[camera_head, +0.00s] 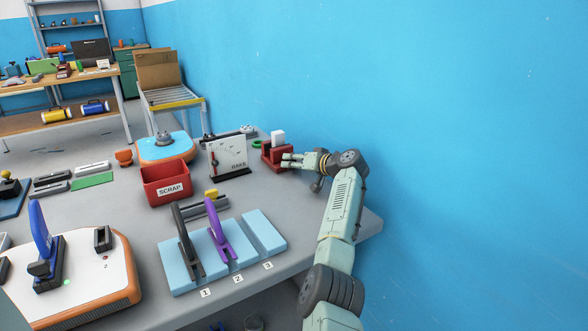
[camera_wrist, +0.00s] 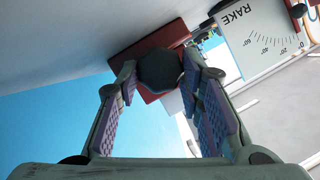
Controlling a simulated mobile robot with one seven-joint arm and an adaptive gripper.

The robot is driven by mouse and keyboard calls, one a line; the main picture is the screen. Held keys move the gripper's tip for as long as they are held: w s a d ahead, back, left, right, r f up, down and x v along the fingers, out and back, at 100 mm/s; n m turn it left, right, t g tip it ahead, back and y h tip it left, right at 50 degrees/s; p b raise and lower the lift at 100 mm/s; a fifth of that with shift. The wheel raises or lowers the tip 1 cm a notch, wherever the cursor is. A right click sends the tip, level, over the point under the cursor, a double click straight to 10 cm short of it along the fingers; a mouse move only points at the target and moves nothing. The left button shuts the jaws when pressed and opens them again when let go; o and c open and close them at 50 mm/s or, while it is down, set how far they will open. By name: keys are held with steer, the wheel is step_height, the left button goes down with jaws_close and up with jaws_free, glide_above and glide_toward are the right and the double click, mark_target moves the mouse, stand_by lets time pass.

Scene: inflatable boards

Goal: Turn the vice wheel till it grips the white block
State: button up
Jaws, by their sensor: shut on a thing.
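The red vice (camera_head: 272,157) stands near the table's far right edge by the blue wall. The white block (camera_head: 278,138) sits upright in it; whether the jaws touch the block is too small to tell. My gripper (camera_head: 287,160) reaches the vice from the right. In the wrist view, the dark faceted vice wheel (camera_wrist: 160,70) lies between my gripper's fingers (camera_wrist: 155,90), which are shut on it. The red vice body (camera_wrist: 150,42) shows behind the wheel, and a bit of the white block (camera_wrist: 172,102) shows past it.
A white RAKE gauge board (camera_head: 227,157) stands just left of the vice. A red SCRAP bin (camera_head: 166,183) is further left. Light blue boards (camera_head: 220,252) with black and purple handles lie at the front. The blue wall closes off the right side.

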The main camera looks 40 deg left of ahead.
steer(key=shift+w+f+m+g+y+b, duration=0.15)
steer(key=shift+m+g+y+b, duration=0.5)
steer(key=shift+m+b, duration=0.85)
steer(key=shift+g, duration=0.25)
steer(key=o, duration=1.2)
steer(key=shift+c, duration=0.2)
steer(key=shift+d, duration=0.1)
steer(key=shift+v, duration=3.95)
steer(key=shift+r, duration=0.25)
steer(key=shift+c, duration=0.3)
